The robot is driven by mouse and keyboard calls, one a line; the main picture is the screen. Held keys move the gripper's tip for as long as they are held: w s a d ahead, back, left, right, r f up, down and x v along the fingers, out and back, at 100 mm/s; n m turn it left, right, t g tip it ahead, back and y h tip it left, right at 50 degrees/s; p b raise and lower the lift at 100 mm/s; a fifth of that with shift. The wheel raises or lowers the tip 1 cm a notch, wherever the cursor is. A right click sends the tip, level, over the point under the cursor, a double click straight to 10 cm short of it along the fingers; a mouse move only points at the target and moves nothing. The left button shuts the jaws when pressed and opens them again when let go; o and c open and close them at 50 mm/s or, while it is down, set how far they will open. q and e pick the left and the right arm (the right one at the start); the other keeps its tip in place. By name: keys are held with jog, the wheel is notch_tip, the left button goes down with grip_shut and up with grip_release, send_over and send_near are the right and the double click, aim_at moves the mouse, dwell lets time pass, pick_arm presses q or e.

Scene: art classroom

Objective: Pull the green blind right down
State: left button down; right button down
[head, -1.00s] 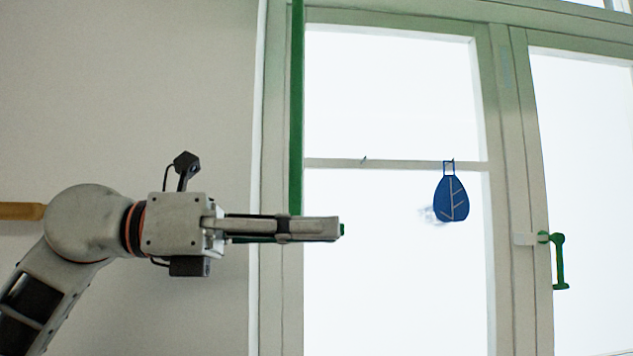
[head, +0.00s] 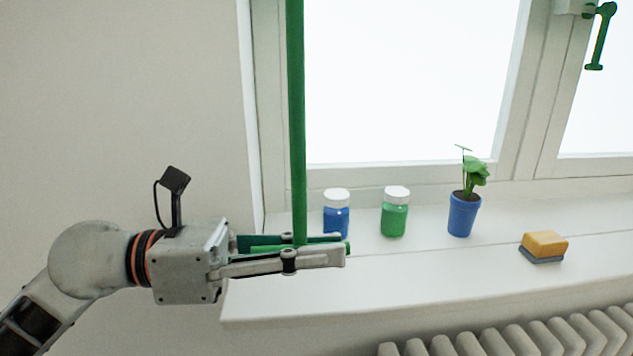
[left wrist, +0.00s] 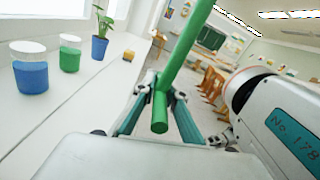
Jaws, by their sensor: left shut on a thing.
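The green blind shows as a narrow vertical green strip (head: 297,120) in front of the left side of the window, running down from the top of the head view. At its lower end is a green bar (left wrist: 160,113), which lies lengthwise between the fingers in the left wrist view, with the strip (left wrist: 186,48) rising away from it. My left gripper (head: 335,248) is shut on this bar, at about the height of the windowsill. The fingers hide part of the bar in the head view. The blind's top is out of view.
On the white windowsill (head: 400,265) stand a blue jar (head: 337,222), a green jar (head: 394,219), a plant in a blue pot (head: 463,215) and a yellow sponge (head: 544,246). A radiator (head: 520,342) is below. A green window handle (head: 601,35) is upper right.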

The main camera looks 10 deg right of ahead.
pick_arm(q)
notch_tip(320, 180, down, 10)
jog(key=shift+r+b, duration=0.25)
jog(key=shift+b, duration=0.75)
jog(key=c, duration=2.1)
grip_release()
jog(key=shift+r, duration=0.1)
jog(key=a, duration=1.2)
jog(key=shift+c, duration=0.3)
